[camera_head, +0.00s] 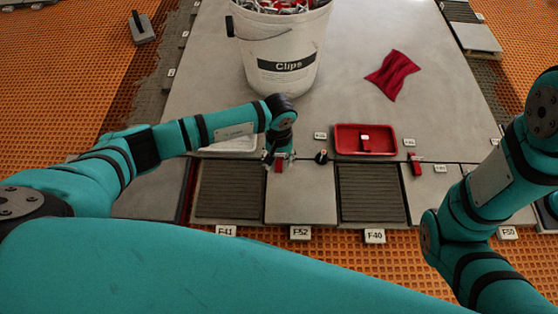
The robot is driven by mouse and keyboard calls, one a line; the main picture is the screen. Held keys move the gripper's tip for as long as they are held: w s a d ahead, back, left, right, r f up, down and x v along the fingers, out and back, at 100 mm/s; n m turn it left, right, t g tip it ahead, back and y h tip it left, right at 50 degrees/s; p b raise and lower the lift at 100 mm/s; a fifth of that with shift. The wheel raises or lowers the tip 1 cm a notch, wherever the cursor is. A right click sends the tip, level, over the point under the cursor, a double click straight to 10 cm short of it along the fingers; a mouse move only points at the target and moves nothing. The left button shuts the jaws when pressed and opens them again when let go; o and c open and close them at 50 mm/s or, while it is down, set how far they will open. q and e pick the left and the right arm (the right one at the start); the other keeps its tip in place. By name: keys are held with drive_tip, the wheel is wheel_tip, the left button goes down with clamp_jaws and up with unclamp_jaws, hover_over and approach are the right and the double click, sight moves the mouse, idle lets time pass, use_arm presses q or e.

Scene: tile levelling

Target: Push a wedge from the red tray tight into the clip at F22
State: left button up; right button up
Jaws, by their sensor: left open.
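The red tray (345,149) lies on the grey tiles right of centre. A small red and white piece, probably a wedge (365,139), lies in it. My left gripper (278,157) points down at the tile joint left of the tray and is open. A small red piece (278,168) shows at its fingertips; I cannot tell whether it is a wedge or sits in a clip. Another red piece (416,168) stands at the joint to the right. The F22 label is not readable among the small tags. My right arm comes in at the right; its gripper is out of view.
A white bucket marked Clips (283,85) stands behind my left gripper. A red cloth (392,75) lies at the back right. A white tray (230,143) is partly hidden by my left arm. A small black object (321,157) stands near the joint. Dark ribbed areas (370,193) lie in front.

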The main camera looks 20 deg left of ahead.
sight(279, 164)
use_arm(q)
wheel_tip(279, 164, up, 10)
drive_tip(key=shift+r, duration=0.2)
